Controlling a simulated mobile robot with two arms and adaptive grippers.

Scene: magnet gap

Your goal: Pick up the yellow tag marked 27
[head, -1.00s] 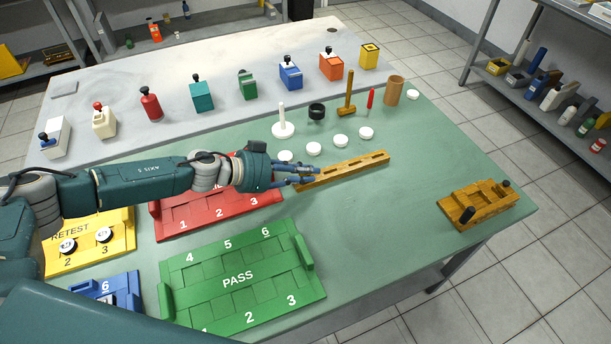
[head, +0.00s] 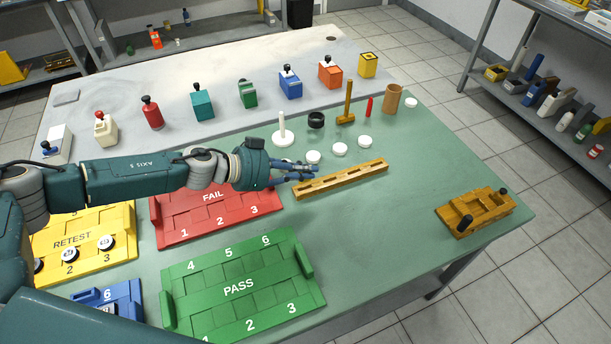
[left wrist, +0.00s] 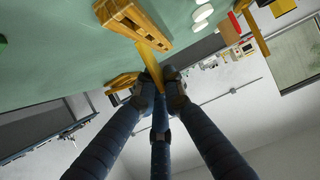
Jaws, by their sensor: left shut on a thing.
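My left gripper (head: 314,172) is at the left end of a slotted wooden block (head: 345,178) on the green table. In the left wrist view my left gripper (left wrist: 160,84) is shut on a thin yellow strip, which looks like the yellow tag (left wrist: 150,60). The tag sticks out from between the fingertips towards the wooden block (left wrist: 132,20). I cannot tell whether it is clear of the block. Its number cannot be read. In the head view I cannot make the tag out at the fingers. My right gripper is not in view.
Red FAIL (head: 215,212), green PASS (head: 240,285) and yellow RETEST (head: 85,240) trays lie at the left and front. White discs (head: 339,149) and a wooden mallet (head: 347,108) are behind the block. A wooden fixture (head: 475,211) stands at the right; the table between is clear.

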